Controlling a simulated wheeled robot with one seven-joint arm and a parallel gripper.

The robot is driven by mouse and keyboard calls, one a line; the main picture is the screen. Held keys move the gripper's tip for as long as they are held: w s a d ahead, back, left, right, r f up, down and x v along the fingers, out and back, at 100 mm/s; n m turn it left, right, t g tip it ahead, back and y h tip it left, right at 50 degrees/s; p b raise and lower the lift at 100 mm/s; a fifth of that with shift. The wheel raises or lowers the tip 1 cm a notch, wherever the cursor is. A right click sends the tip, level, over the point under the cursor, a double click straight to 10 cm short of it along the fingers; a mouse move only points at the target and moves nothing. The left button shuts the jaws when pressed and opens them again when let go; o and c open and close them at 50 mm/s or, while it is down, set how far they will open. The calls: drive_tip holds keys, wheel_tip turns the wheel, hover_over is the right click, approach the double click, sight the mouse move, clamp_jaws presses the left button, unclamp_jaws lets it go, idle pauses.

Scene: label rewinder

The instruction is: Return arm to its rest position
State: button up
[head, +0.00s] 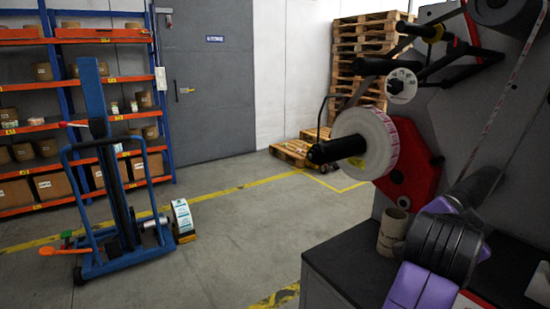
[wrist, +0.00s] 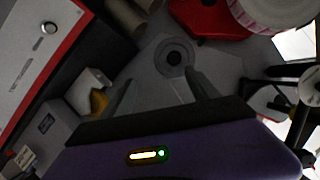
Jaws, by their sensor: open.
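My gripper (wrist: 162,92) shows in the wrist view with its two dark fingers spread apart and nothing between them. A grey surface with a round dark fitting (wrist: 174,56) lies beyond the fingers. My purple and black arm (head: 442,250) is at the lower right of the head view, in front of the label rewinder (head: 470,110). I cannot make out the gripper fingers in the head view. A white label roll (head: 378,134) sits on the machine's black spindle beside a red plate (head: 418,180); the roll also shows in the wrist view (wrist: 275,10).
A cardboard core (head: 392,232) stands on the dark counter (head: 345,262) close to my arm. The middle floor is clear.

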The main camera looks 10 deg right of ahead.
drive_tip(key=w+a+r+n+t+y, duration=0.15)
drive_tip(key=a+r+n+t, duration=0.35)
drive_tip(key=a+n+t, duration=0.65)
drive_tip(key=s+a+f+n+t+y, duration=0.3)
drive_tip(key=s+a+f+n+y, duration=0.5)
drive_tip(key=a+f+n+y, duration=0.15)
drive_tip(key=s+a+f+g, duration=0.2)
drive_tip(key=s+f, duration=0.3)
drive_tip(key=s, duration=0.4)
drive_tip(key=s+a+f+m+g, duration=0.1)
drive_tip(key=s+f+g, duration=0.1)
drive_tip(key=s+f, duration=0.4)
drive_tip(key=s+a+f+m+g, duration=0.1)
drive_tip(key=s+f, duration=0.4)
drive_tip(key=s, duration=0.8)
drive_tip(key=shift+s+a+f+g+y+p, duration=0.15)
drive_tip(key=shift+a+f+g+y+p, duration=0.2)
drive_tip(key=shift+a+g, duration=0.6)
drive_tip(key=shift+d+r, duration=0.1)
drive_tip(key=shift+d, duration=0.05)
